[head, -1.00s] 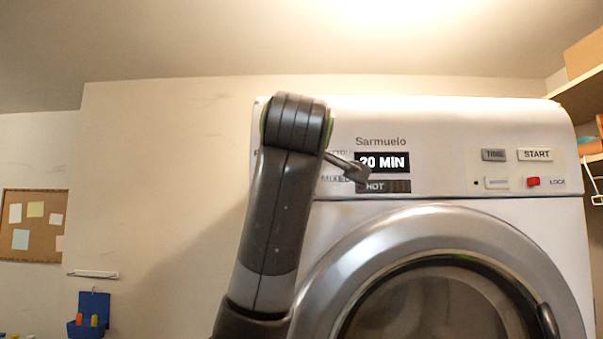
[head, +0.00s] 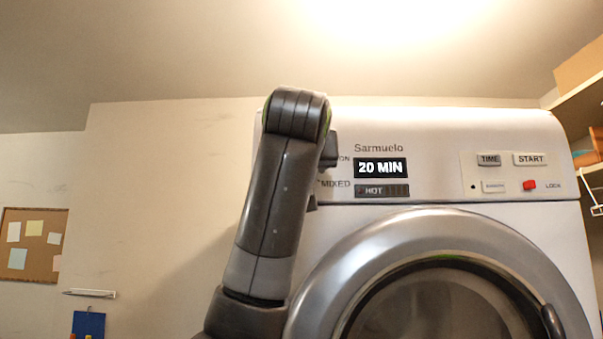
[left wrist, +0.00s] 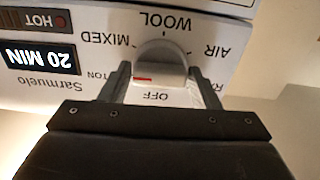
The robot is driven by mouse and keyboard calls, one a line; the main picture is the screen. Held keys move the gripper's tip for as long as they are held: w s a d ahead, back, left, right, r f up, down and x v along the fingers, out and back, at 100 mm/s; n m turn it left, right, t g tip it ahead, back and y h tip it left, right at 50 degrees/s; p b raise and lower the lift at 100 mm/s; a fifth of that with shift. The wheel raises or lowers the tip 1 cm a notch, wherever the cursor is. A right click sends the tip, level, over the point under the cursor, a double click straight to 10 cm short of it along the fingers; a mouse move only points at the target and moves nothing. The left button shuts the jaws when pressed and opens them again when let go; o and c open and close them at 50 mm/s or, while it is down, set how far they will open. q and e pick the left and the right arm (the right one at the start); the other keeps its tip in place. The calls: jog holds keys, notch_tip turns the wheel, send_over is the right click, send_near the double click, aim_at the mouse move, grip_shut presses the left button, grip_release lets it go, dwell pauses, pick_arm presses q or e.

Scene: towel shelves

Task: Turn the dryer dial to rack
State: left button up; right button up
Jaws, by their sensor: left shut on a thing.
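The dryer dial (left wrist: 170,56) is a pale round knob with a red mark, seen upside down in the left wrist view. My left gripper (left wrist: 160,74) has one finger on each side of the dial and is shut on it. The red mark sits at the dial's lower left in that view, on the side of OFF and a label ending in TON. MIXED, WOOL and AIR also show around the dial; a label starting with R is mostly hidden by a finger. In the head view my arm hides the dial. My right gripper is not in view.
The dryer (head: 440,125) has a display reading 20 MIN (head: 381,168), a HOT strip (head: 383,191), TIME and START buttons (head: 529,159) and a red LOCK switch (head: 529,185). Its round door (head: 345,260) is below. A shelf (head: 580,100) stands at right, a corkboard (head: 32,245) at left.

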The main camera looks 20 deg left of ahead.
pick_arm(q)
jog(key=shift+w+f+n+b, duration=0.15)
jog(key=shift+n+b, duration=1.45)
jog(key=shift+n, duration=7.05)
jog(key=shift+s+f+n+b, duration=0.1)
jog(key=shift+n+b, duration=1.5)
jog(key=shift+n, duration=7.05)
jog(key=o, duration=0.6)
jog(key=shift+o, duration=1.4)
jog(key=shift+r, duration=0.15)
